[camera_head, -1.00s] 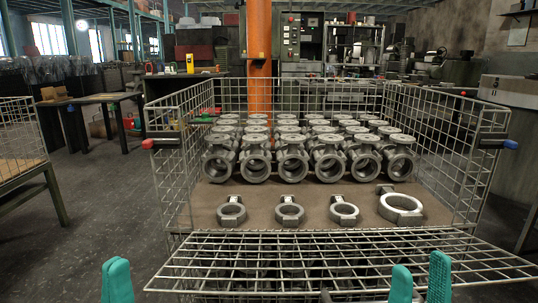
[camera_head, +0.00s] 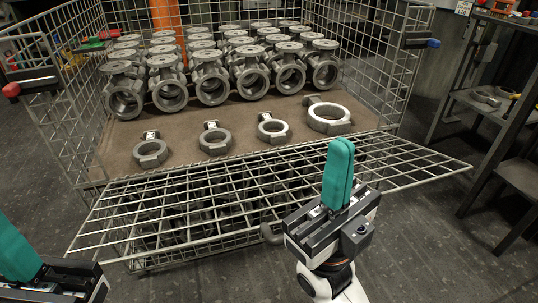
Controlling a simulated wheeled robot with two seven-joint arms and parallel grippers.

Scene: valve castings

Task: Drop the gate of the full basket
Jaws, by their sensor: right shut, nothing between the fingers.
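The wire basket (camera_head: 62,135) stands in front of me, holding several rows of grey valve castings (camera_head: 211,84) on a brown floor. Its front gate (camera_head: 185,205) is folded down and sticks out toward me, roughly level. My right gripper (camera_head: 341,160) has teal fingers pressed together with nothing between them. In the picture it overlaps the right part of the gate; I cannot tell if it touches. My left gripper (camera_head: 15,250) is at the lower left, apart from the gate, its teal fingers partly cut off by the frame. A red latch knob (camera_head: 11,90) and a blue one (camera_head: 433,43) sit at the front corners.
Several ring-shaped castings lie at the front of the basket floor, the largest ring (camera_head: 329,117) at the right. A dark metal rack (camera_head: 497,110) stands to the right. More castings show below through the gate mesh. Grey floor is free on both sides.

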